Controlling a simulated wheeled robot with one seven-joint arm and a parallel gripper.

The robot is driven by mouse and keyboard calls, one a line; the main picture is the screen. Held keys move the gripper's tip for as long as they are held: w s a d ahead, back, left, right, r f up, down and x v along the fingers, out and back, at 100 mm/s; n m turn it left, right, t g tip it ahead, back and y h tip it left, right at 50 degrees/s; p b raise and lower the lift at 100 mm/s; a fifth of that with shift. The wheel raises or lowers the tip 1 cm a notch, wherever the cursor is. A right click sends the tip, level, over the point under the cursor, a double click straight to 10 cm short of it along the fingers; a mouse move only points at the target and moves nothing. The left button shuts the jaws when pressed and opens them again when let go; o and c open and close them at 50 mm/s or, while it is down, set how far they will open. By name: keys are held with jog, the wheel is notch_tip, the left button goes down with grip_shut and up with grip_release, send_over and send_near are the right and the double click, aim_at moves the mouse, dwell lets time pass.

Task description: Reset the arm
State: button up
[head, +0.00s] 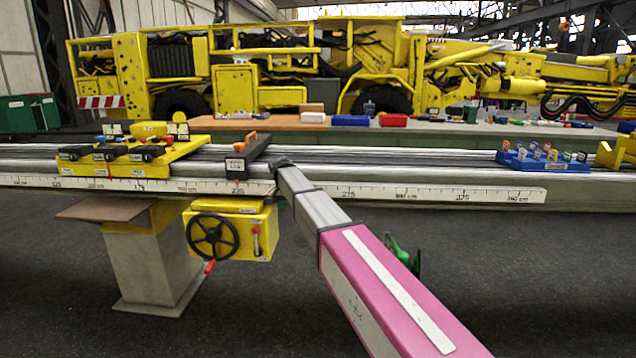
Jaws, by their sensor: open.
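My arm (388,278) probably is the pink link with a white strip and grey telescoping sections that rises from the bottom right. Its dark far end (283,163) is at the front edge of the long grey boom rail (395,168). I cannot make out gripper fingers there. A black block (238,167) with an orange piece on top sits on the rail just left of that end. A yellow plate (130,160) with several black levers lies across the rail further left.
A white scale (400,194) runs along the rail's front. A yellow box (235,232) with a black handwheel and a grey pedestal (155,262) stand below. A blue tray (545,160) of small parts sits right. A green item (402,252) is beside my arm. Floor right is clear.

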jog(key=s+d+f+n+g+y, duration=0.1)
jog(key=s+d+f+n, duration=0.2)
jog(key=s+d+f, duration=1.45)
jog(key=s+d+f+n, duration=0.1)
jog(key=s+d+f, duration=0.1)
jog(key=s+d, duration=0.4)
jog(key=s+d+f+n+y, duration=0.1)
jog(key=s+d+f, duration=0.2)
jog(key=s+d, duration=0.3)
jog(key=s, duration=0.3)
jog(key=shift+s+f, duration=0.15)
jog(key=shift+f, duration=0.05)
